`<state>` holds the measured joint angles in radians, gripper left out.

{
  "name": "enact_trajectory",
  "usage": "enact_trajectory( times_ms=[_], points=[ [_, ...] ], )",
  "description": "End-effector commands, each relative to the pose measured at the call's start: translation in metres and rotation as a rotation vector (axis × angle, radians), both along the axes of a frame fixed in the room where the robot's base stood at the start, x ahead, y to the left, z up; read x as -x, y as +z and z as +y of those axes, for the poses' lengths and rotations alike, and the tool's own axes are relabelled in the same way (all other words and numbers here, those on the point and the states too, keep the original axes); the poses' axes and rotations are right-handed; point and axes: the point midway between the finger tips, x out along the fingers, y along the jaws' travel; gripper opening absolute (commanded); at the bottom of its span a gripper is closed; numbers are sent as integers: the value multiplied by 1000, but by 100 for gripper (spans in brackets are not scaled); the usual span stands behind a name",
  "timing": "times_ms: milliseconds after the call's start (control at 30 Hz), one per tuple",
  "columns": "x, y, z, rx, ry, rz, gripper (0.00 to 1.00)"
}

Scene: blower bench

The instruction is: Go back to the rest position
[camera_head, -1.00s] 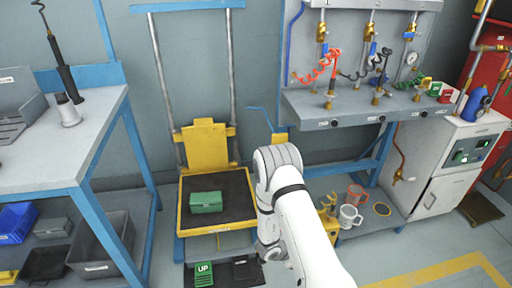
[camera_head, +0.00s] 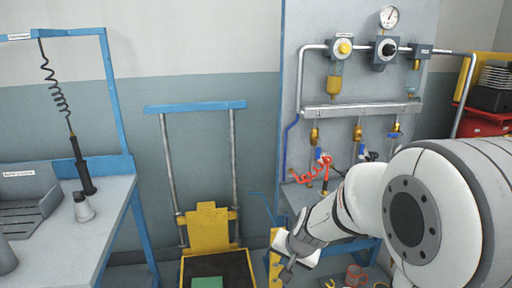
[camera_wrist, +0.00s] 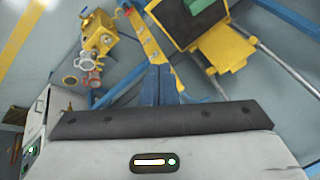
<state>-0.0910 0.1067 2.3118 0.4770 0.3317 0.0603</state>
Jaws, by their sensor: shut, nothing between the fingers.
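My gripper (camera_wrist: 159,84) shows in the wrist view as two dark blue fingers side by side, shut and empty. In the head view my white arm reaches in from the right, and its wrist end hangs in front of the blue bench frame, right of the yellow cart (camera_head: 208,232). The fingertips are hard to make out there. The green box (camera_head: 207,282) lies on the cart's dark platform, cut off by the bottom edge. In the wrist view the cart (camera_wrist: 226,46) and the green box (camera_wrist: 197,5) are at the upper right, apart from the fingers.
A gauge panel (camera_head: 345,85) with valves and coiled hoses stands behind my arm. A grey workbench (camera_head: 85,232) with a corded tool (camera_head: 80,165) is at the left. Mugs (camera_wrist: 90,62) and a yellow fixture (camera_wrist: 97,28) are at the upper left of the wrist view.

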Motion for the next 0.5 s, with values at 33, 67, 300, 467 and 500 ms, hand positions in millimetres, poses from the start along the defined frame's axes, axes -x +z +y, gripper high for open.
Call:
enact_trajectory(
  times_ms=[33, 67, 300, 467, 500],
  points=[
    [16, 35, -5, 16, 44, -1, 0],
    [27, 47, -7, 28, 72, 4, 0],
    [113, 130, -37, 162, 254, 64, 0],
    [161, 161, -58, 252, 321, 111, 0],
    [169, 165, -62, 269, 331, 121, 0]
  ],
)
